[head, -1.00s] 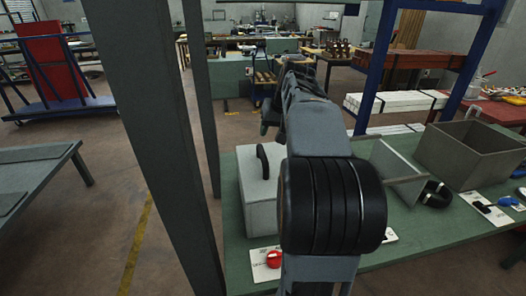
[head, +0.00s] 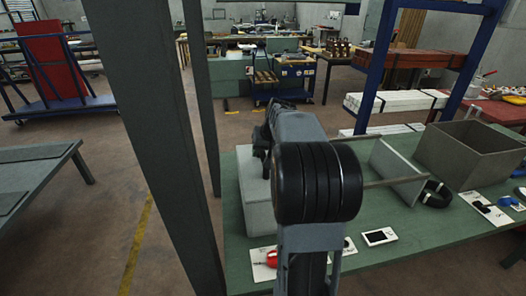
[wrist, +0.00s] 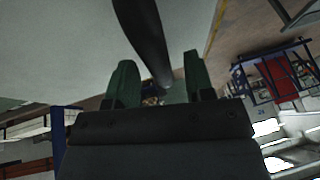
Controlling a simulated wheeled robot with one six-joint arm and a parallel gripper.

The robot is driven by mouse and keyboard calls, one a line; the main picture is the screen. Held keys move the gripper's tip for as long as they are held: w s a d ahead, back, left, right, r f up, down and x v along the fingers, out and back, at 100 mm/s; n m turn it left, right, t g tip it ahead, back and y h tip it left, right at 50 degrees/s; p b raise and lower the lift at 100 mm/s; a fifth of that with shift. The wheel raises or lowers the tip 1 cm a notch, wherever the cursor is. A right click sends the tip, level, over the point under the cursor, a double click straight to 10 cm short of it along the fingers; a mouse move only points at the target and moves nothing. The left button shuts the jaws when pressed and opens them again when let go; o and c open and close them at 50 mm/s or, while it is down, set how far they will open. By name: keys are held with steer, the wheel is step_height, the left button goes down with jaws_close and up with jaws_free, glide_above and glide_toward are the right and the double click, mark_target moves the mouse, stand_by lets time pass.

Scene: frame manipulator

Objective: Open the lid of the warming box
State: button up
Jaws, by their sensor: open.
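The warming box (head: 256,202) is a pale grey box at the left end of the green table. My arm covers its right part in the head view. In the wrist view its flat pale lid (wrist: 60,45) fills the upper left, and the dark curved handle (wrist: 148,35) runs down from the top edge. My gripper (wrist: 159,62) is open, with one green finger on each side of the handle in the picture. I cannot tell whether they touch it. In the head view my gripper (head: 262,142) is at the top of the box, and the handle cannot be made out there.
A grey open bin (head: 470,160) stands at the table's right. A grey upright panel with rods (head: 398,172) and a black ring (head: 436,194) lie between. Small items, including a red one (head: 271,259) and a white device (head: 379,236), line the front edge. A thick grey post (head: 160,130) rises at left.

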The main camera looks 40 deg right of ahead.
jaws_close()
stand_by(0.3)
